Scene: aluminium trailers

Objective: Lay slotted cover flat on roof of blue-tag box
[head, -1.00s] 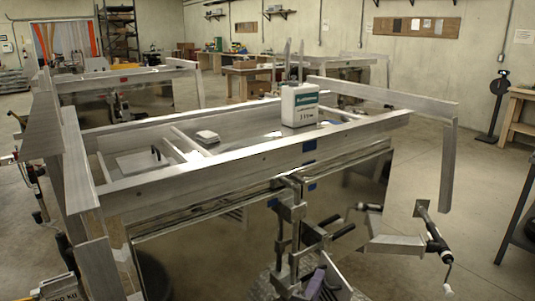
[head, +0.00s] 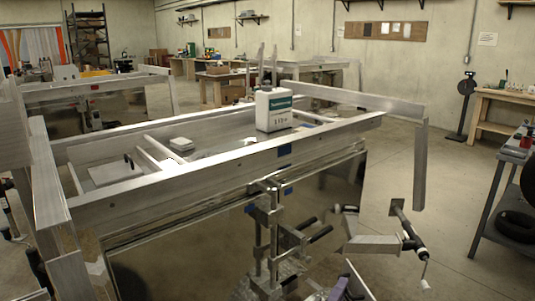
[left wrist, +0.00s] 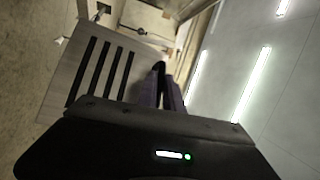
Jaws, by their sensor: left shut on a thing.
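My left gripper (head: 338,290) shows at the bottom edge of the head view, its purple fingers shut on a thin grey plate (head: 359,281) seen nearly edge-on. In the left wrist view the fingers (left wrist: 168,90) are beside a tan-grey slotted cover (left wrist: 73,58) with several long dark slots. The exact grip is partly hidden by the gripper body. The cover is held tilted, in the air. I cannot make out which surface is the box's roof. My right gripper is not in view.
A white jug (head: 273,112) stands on the trailer frame, with a small white block (head: 181,144) inside. Clamps (head: 272,225) and a crank handle (head: 410,245) stick out at the front. A dark shelf (head: 500,180) stands right; open floor lies before it.

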